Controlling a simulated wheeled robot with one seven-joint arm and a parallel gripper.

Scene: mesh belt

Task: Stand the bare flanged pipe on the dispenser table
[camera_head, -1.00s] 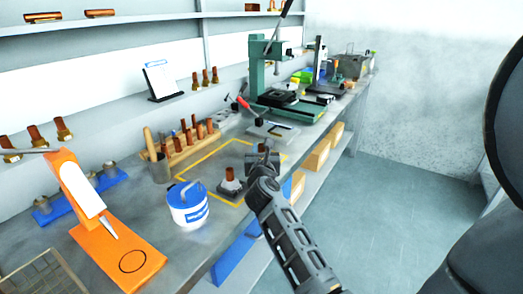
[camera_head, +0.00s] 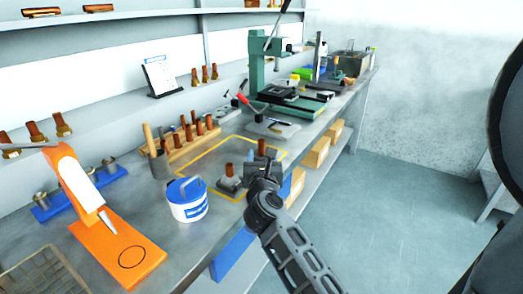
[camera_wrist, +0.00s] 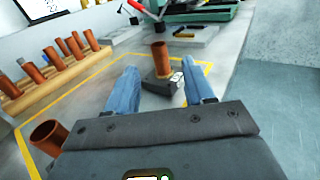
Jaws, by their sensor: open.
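A copper pipe on a grey flange (camera_head: 229,172) stands upright on the bench inside the yellow outline; its copper top also shows at the lower left of the wrist view (camera_wrist: 47,136). A second copper pipe on a grey base (camera_wrist: 159,60) stands ahead, in line with the gap between my fingers; in the head view it is partly hidden behind my gripper. I cannot tell which pipe is bare. My gripper (camera_wrist: 160,82) is open and empty, low over the bench's front edge. The orange dispenser (camera_head: 73,178) has a flat table with a black circle (camera_head: 150,257) at the front left.
A wooden rack with several copper pipes (camera_head: 190,149) is behind. A blue rack (camera_head: 88,192) holds grey flanged parts. A green press (camera_head: 258,75) stands farther along. The circle is clear.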

